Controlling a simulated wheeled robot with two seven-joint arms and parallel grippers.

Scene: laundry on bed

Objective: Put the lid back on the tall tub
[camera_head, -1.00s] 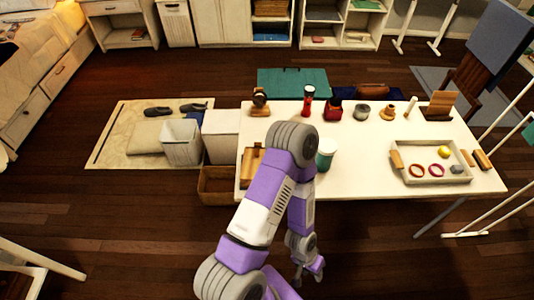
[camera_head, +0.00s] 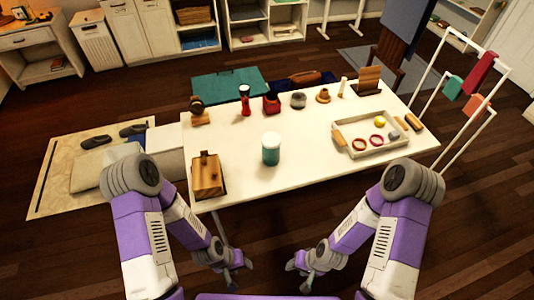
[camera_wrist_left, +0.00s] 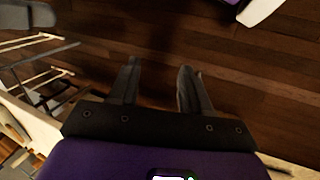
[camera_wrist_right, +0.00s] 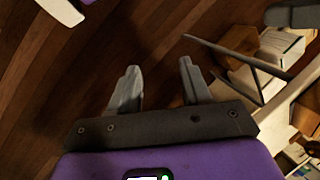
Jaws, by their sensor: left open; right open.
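A teal tub with a white top (camera_head: 271,149) stands upright on the white table, near its front edge. I cannot tell whether the white top is a lid or part of the tub. No separate loose lid is clear to me. My left gripper (camera_head: 238,276) is open and empty, low in front of the table; its spread fingers show in the left wrist view (camera_wrist_left: 158,88). My right gripper (camera_head: 298,277) is open and empty, also low in front of the table; its fingers show in the right wrist view (camera_wrist_right: 158,88). Both are well apart from the tub.
A wooden board or box (camera_head: 207,176) lies left of the tub on the white table (camera_head: 325,170). A tray (camera_head: 392,143) with rings and a yellow ball is at the right. Several small items line the back edge. A drying rack (camera_head: 425,95) stands to the right.

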